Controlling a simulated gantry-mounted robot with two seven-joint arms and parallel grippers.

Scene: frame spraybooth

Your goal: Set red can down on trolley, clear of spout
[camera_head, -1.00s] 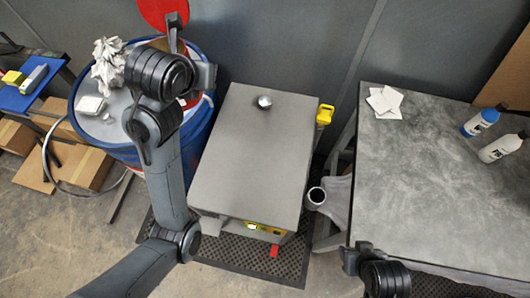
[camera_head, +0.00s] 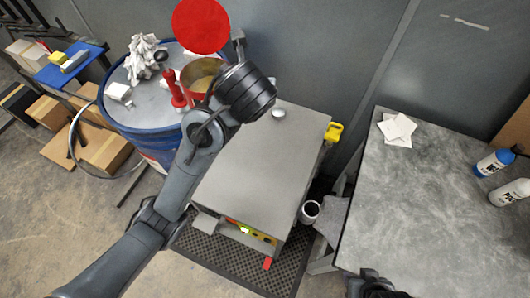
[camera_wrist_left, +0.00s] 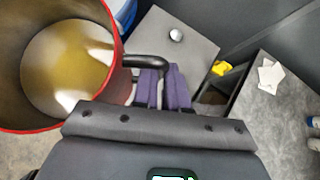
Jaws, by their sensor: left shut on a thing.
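The red can (camera_head: 194,88) is open at the top with yellowish liquid inside, and a round red lid (camera_head: 200,26) stands up behind it. It fills the upper left of the left wrist view (camera_wrist_left: 68,68). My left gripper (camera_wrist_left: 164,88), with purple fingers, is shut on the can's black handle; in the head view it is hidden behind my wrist. The can is held up, overlapping the drum's right edge in the head view. The grey trolley (camera_head: 262,165) has a bare top with a small metal knob (camera_head: 278,112) near its back. My right gripper (camera_head: 372,286) is partly cut off at the bottom edge.
A blue drum (camera_head: 150,145) at the left bears crumpled rags (camera_head: 146,55), a white block and a red plunger-like tool (camera_head: 173,90). A yellow object (camera_head: 334,131) sits at the trolley's right side. A grey table (camera_head: 430,200) with bottles stands right.

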